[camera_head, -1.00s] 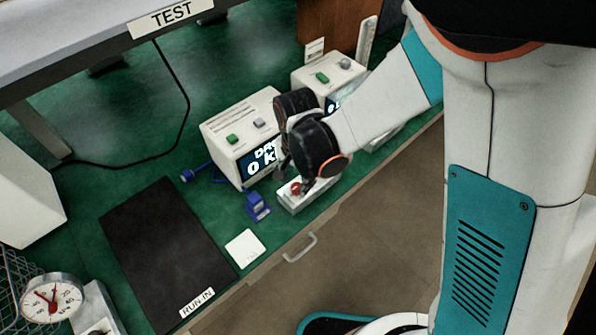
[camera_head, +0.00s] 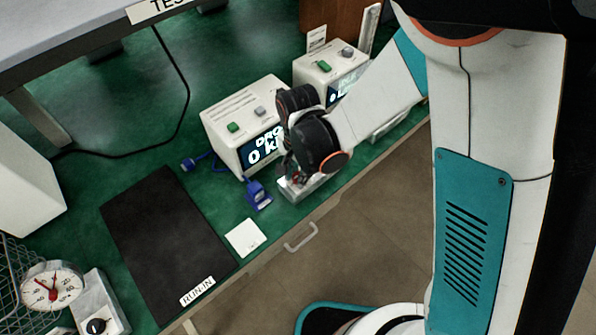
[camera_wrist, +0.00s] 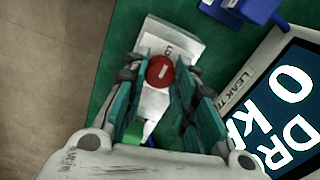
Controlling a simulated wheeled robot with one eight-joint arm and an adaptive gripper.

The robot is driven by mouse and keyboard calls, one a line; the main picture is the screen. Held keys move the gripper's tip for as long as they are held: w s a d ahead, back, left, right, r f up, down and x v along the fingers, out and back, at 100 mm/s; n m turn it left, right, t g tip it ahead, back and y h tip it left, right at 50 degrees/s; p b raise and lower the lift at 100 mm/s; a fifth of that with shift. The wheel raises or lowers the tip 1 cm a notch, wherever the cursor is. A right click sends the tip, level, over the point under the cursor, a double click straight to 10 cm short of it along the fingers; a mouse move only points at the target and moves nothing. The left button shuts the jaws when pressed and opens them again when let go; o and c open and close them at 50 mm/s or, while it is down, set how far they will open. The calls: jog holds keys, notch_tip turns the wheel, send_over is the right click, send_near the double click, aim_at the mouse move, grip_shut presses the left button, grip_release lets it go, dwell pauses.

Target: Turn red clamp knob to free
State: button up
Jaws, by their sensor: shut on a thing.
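The red clamp knob (camera_wrist: 160,72) is round with a pale mark on its top. It sits on a white clamp block (camera_wrist: 190,42) with partly hidden lettering. In the wrist view my gripper (camera_wrist: 160,76) has a finger on each side of the knob and is shut on it. In the head view my gripper (camera_head: 289,176) reaches down onto the block (camera_head: 291,192), and its fingers mostly hide the knob.
The display box (camera_head: 225,112) stands right behind my gripper, with a blue fitting (camera_head: 257,195) close to the left. A second box (camera_head: 322,68) stands further back. A black mat (camera_head: 165,235) and white card (camera_head: 245,238) lie left. The bench edge is near.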

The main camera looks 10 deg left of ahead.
jog(key=n+b, duration=0.1)
jog(key=n, duration=0.3)
jog(key=shift+n+b, duration=0.35)
jog(key=shift+n, duration=0.05)
jog(key=n+b, duration=0.1)
jog(key=n, duration=0.3)
jog(key=shift+n, duration=0.3)
jog(key=n+b, duration=0.1)
jog(key=n, duration=0.3)
jog(key=shift+n, duration=2.2)
jog(key=shift+b, duration=0.3)
jog(key=o, duration=1.1)
